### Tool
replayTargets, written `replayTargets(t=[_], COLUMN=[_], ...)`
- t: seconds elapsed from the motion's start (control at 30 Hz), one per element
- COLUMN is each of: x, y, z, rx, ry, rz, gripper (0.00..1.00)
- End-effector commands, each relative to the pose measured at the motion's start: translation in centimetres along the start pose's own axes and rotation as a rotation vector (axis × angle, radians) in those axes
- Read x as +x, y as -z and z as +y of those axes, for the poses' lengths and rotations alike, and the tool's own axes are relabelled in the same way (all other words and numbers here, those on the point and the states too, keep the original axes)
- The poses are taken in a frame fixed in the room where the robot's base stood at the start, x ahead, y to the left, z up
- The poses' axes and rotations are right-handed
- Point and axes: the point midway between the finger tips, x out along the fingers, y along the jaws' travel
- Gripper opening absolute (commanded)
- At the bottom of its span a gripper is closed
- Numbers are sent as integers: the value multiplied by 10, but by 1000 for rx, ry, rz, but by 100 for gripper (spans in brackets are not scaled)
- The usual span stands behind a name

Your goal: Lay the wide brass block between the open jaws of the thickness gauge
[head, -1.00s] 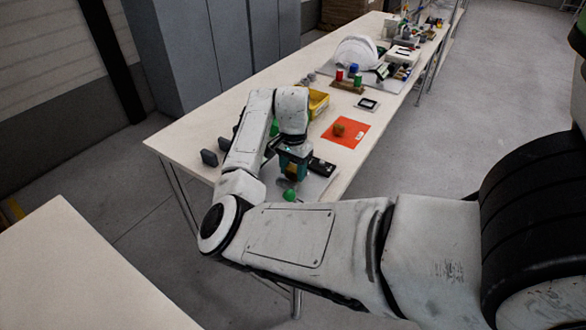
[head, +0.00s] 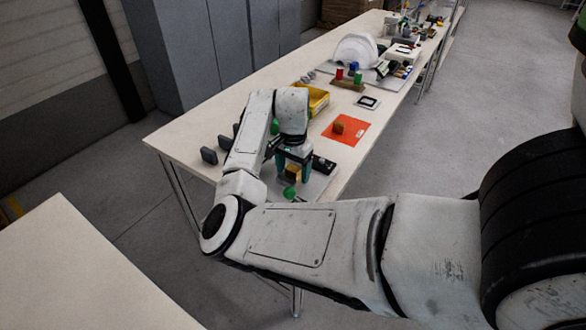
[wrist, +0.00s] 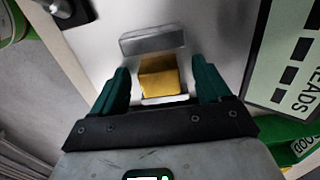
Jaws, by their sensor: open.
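A brass block (wrist: 159,76) lies on the gauge's pale plate (wrist: 215,35) in the wrist view. A grey jaw bar (wrist: 152,40) stands just beyond it, and a bright edge (wrist: 165,100) shows on its near side, so it appears to sit between the gauge's jaws. My gripper (wrist: 165,82) is open, with a green finger on each side of the block and a visible gap to it. The lower fingertips' height above the plate is unclear.
A yellow bin (head: 316,101) is behind my wrist. Several dark grey pieces (head: 209,156) stand at the left table edge. A green knob (head: 289,193) and a label panel (wrist: 290,60) flank the gauge.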

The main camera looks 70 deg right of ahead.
Motion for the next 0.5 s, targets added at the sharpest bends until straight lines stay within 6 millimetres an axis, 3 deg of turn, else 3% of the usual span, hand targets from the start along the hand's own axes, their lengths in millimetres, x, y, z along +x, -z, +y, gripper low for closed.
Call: replayTargets(t=[0.23, 0.5], x=[-12, -62], y=[0, 1], z=[0, 0], rx=[1, 2], ry=[0, 3], rz=[1, 2], gripper=[77, 77])
